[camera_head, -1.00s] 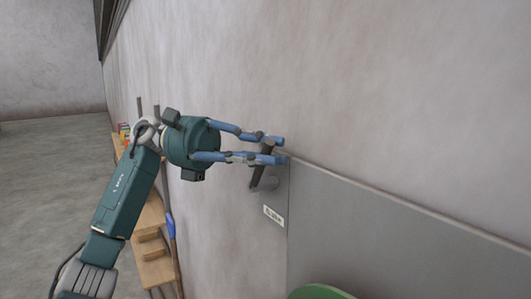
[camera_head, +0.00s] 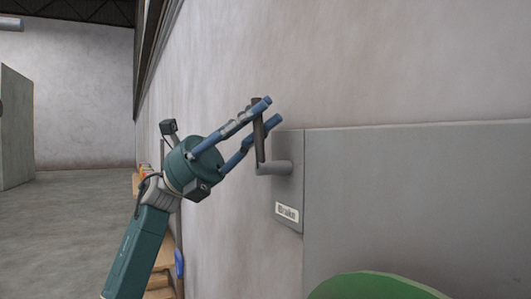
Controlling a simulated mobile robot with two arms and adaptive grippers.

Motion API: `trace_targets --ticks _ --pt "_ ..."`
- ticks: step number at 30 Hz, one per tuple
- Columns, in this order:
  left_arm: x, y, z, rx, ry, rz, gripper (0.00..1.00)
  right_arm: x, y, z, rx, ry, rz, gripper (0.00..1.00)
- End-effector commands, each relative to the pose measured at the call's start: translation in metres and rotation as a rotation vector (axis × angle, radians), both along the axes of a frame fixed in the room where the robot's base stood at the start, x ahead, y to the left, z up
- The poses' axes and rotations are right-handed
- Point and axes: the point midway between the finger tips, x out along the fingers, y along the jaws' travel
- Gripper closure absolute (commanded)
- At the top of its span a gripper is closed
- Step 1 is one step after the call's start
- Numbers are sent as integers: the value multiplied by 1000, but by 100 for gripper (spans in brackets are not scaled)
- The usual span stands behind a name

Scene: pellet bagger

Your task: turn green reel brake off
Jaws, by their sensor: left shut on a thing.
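The brake lever (camera_head: 259,147) is a dark handle on a grey pivot (camera_head: 275,168) that sticks out from a grey wall plate. Its handle points up and looks nearly upright. A white label (camera_head: 287,212) that seems to read "Brake" is on the plate below it. My left gripper (camera_head: 268,110) has its two blue fingers around the upper part of the handle and is shut on it. The round green thing (camera_head: 375,287) at the bottom, probably the green reel, is mostly cut off by the picture's edge. My right gripper is not in view.
A large grey panel (camera_head: 420,190) covers the wall to the right of the lever. Wooden shelving (camera_head: 160,282) and a blue item (camera_head: 179,263) are along the wall below my left arm. Open grey floor (camera_head: 60,225) lies to the left.

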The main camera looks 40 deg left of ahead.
Motion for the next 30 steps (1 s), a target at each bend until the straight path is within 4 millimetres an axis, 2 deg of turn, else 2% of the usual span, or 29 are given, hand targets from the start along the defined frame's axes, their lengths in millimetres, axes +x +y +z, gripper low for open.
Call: trace_targets --ticks 1,3,12,19,30 --pt "0 4 -8 -44 12 1 100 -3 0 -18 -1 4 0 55" --pt "2 8 -9 -96 34 1 100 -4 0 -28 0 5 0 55" --pt "8 22 -10 -269 105 3 100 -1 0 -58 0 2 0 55" --pt "10 28 -10 -337 134 4 100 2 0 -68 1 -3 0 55" --pt "11 30 -8 -360 142 5 100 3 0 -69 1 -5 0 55"
